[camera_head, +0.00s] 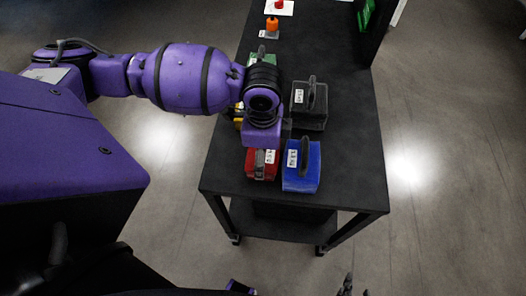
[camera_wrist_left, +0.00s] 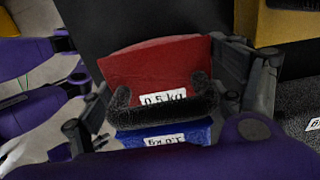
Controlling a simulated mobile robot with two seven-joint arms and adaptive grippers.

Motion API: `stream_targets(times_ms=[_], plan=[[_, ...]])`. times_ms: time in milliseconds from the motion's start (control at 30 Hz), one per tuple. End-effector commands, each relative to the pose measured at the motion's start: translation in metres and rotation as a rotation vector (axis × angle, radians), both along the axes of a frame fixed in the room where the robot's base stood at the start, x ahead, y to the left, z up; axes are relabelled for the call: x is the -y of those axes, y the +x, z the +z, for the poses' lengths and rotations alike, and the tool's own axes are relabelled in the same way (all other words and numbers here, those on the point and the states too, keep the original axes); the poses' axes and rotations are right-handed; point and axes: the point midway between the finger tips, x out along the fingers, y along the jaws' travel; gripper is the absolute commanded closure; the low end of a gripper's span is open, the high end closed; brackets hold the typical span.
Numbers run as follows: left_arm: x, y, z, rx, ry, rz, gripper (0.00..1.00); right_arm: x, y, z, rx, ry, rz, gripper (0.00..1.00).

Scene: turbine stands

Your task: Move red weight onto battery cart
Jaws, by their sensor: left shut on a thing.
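The red weight (camera_head: 261,172), labelled 0.5 kg, is at the near left end of a black wheeled table (camera_head: 350,175). My left gripper reaches down over it, its fingers mostly hidden by my wrist in the head view. In the left wrist view the left gripper (camera_wrist_left: 166,104) is shut on the red weight (camera_wrist_left: 150,68), with a finger at each end of its black handle. Whether the weight touches the table is unclear. My right gripper (camera_head: 355,286) shows only as dark fingertips at the bottom edge. I cannot identify a separate battery cart.
A blue weight (camera_head: 303,178) stands close to the right of the red one. A black weight (camera_head: 309,112), a partly hidden yellow weight (camera_head: 238,122) and a green weight (camera_head: 262,60) stand farther back. An orange object (camera_head: 272,24) is beyond. The table's right side is clear.

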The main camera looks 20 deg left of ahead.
Motion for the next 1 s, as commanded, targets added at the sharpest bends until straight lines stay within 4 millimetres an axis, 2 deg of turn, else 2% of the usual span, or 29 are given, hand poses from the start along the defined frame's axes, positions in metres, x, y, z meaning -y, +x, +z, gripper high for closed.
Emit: stream_targets(times_ms=[167,200,300,733,867,1000], plan=[[0.000,0.000,-0.002,0.001,-0.001,-0.001,0.61,0.002,0.000,0.001,0.001,-0.004,0.004,0.60],[0.000,0.000,-0.003,0.001,0.000,-0.001,0.11,0.002,0.000,0.001,0.001,-0.005,0.006,0.60],[0.000,0.000,-0.003,0.000,0.000,-0.001,0.00,0.003,0.000,0.001,0.000,-0.007,0.008,0.60],[0.000,0.000,0.001,0.001,0.000,-0.001,0.00,0.004,-0.002,-0.001,-0.004,-0.008,0.009,0.60],[0.000,0.001,0.020,0.004,-0.001,-0.001,0.00,0.003,0.002,0.004,0.004,-0.007,0.008,0.60],[0.000,0.002,0.052,0.008,-0.001,-0.001,0.00,0.001,0.006,0.009,0.012,-0.001,0.004,0.60]])
